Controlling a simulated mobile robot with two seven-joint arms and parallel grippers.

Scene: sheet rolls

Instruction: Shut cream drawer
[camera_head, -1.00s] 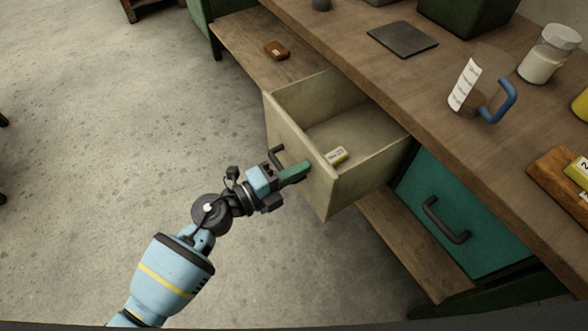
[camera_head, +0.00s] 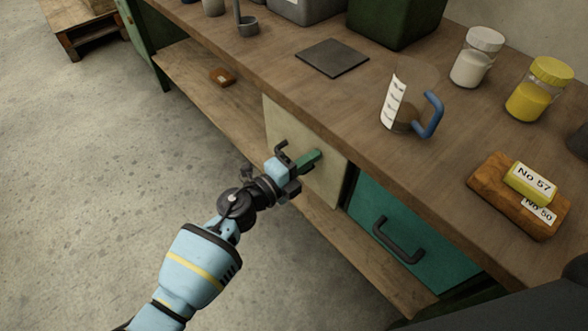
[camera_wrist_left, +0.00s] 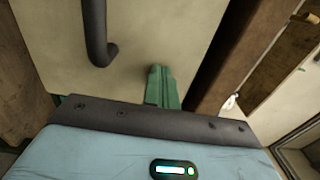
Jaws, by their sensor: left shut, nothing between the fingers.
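The cream drawer (camera_head: 322,188) is in the bench front below the worktop, and its face looks about level with the bench front. Its inside is hidden. Its dark handle (camera_head: 284,150) sits on the front, and also shows at the top left in the left wrist view (camera_wrist_left: 97,35). My left gripper (camera_head: 316,157) is shut and empty, with its green fingertips at the cream front, right of the handle. In the left wrist view the shut fingers (camera_wrist_left: 160,85) point at the cream panel; whether they touch it is hard to tell. My right gripper is not in view.
A teal drawer (camera_head: 425,267) with a dark handle is right of the cream one. The worktop (camera_head: 345,100) holds a jug (camera_head: 405,100) with a blue handle, jars and a wooden block (camera_head: 500,180). A lower shelf (camera_head: 190,80) holds a small brown block (camera_head: 222,77).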

